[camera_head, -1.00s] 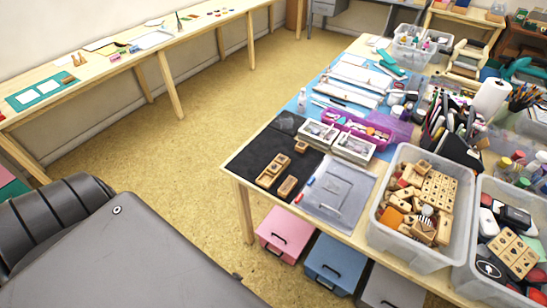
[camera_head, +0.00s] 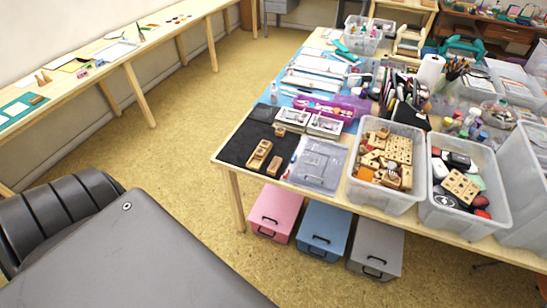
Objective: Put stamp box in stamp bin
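The wooden stamp box (camera_head: 259,155) lies on a black mat (camera_head: 232,150) at the near left corner of the crowded table. A smaller wooden block (camera_head: 274,165) lies beside it, and another (camera_head: 280,131) stands behind. A clear plastic bin (camera_head: 352,186) full of wooden stamps stands to the right on the same table. I cannot tell for sure which wooden piece is the stamp box. Neither of my grippers is in view.
A second clear bin (camera_head: 428,213) with stamps and inkpads stands right of the first. A clear flat case (camera_head: 318,165) lies between mat and bin. Pink (camera_head: 274,212), blue (camera_head: 323,231) and grey (camera_head: 376,249) drawers sit under the table. Floor is free to the left.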

